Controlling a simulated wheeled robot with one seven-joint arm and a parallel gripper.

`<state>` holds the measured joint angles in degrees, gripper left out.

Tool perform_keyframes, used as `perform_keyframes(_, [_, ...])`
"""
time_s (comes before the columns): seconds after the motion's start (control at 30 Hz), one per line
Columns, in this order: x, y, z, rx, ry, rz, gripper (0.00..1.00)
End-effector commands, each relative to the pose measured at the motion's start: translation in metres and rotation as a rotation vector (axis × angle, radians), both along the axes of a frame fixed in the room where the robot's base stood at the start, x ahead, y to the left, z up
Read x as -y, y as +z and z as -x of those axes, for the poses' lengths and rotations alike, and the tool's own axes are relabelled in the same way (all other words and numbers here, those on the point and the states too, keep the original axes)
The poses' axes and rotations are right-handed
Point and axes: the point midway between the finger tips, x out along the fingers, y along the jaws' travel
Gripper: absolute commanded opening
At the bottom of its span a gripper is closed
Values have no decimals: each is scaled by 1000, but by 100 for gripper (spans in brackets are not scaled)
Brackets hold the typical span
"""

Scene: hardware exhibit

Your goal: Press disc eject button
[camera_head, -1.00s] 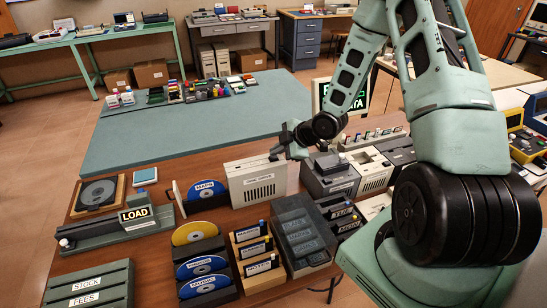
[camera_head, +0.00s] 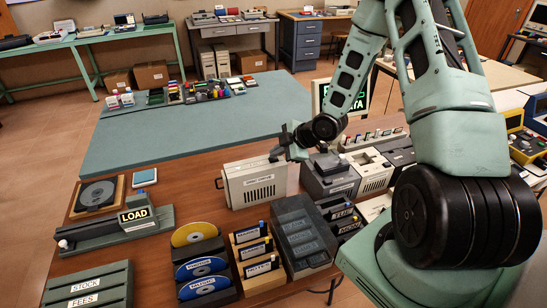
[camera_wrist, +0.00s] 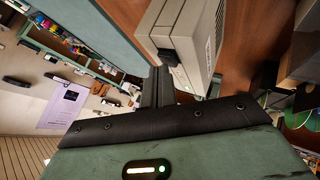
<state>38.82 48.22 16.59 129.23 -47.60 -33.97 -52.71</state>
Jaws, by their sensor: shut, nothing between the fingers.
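The disc drive (camera_head: 240,178) is a beige box with a label and vent slots, standing on the brown table. My gripper (camera_head: 278,155) is shut and empty at the drive's upper back right corner. In the wrist view the dark fingers (camera_wrist: 157,86) are close beside the drive (camera_wrist: 187,30), near a small black block (camera_wrist: 177,74) on its end. I cannot tell whether they touch it, or whether that block is the eject button.
A rack of discs (camera_head: 202,250), card holders (camera_head: 258,255) and a dark slotted case (camera_head: 303,238) stand in front of the drive. Grey and beige devices (camera_head: 330,175) stand close to its right. A LOAD lever unit (camera_head: 118,226) is at left. Bare table lies left of the drive.

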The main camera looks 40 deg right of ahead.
Motion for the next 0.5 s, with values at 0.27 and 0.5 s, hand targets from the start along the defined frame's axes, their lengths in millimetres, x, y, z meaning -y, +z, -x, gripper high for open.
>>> perform_keyframes(0.27, [0, 13, 0, 0, 0, 0, 0])
perform_keyframes(0.5, [0, 12, 0, 0, 0, 0, 0])
